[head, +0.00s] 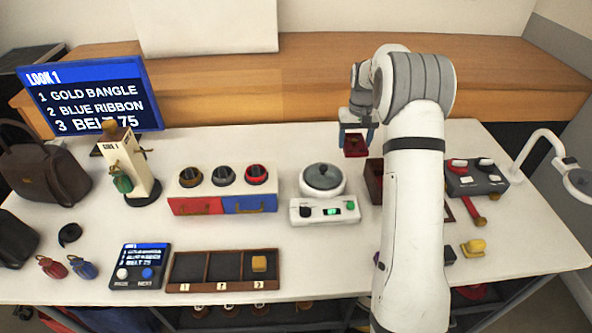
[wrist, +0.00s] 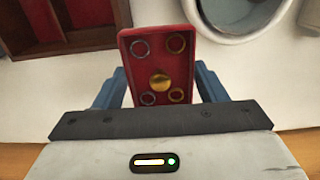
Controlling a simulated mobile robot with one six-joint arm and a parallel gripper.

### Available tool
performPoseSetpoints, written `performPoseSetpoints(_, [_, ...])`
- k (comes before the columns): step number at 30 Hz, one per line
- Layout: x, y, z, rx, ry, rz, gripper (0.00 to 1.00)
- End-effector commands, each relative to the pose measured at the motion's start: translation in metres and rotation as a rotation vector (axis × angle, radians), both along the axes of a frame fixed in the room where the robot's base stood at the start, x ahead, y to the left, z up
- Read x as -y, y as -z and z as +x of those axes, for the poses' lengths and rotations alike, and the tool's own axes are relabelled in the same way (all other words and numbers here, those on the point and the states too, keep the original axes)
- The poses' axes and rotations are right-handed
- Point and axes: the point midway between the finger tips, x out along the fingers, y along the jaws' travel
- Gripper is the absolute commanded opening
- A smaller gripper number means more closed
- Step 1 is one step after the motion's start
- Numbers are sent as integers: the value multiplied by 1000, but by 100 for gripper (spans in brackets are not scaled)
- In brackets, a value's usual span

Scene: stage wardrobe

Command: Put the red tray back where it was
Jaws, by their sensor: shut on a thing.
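The red tray (head: 355,147) hangs in my gripper (head: 357,125) above the back of the white table, behind the white device with a round pan. In the wrist view the red tray (wrist: 131,75) sits between the two blue fingers, and my gripper (wrist: 155,88) is shut on it. The tray holds several small rings near its corners and a round gold knob (wrist: 159,82) in its middle. A dark wooden box with a red inside (wrist: 75,20) is at the upper left of the wrist view. In the head view this box (head: 373,172) is partly hidden by my arm.
The white device with a round pan (head: 322,208) stands left of the box. A red-and-blue drawer unit (head: 222,202) is farther left. A dark control box (head: 478,178) and lamp (head: 543,138) stand on the right. A wooden ledge (head: 270,85) runs along the back.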

Motion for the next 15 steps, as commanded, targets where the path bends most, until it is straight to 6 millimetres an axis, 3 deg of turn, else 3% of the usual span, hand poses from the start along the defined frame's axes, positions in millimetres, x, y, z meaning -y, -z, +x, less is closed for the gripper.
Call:
performPoseSetpoints(10, [1,51,-1,-3,2,0,41])
performPoseSetpoints(15, [1,65,0,0,2,0,41])
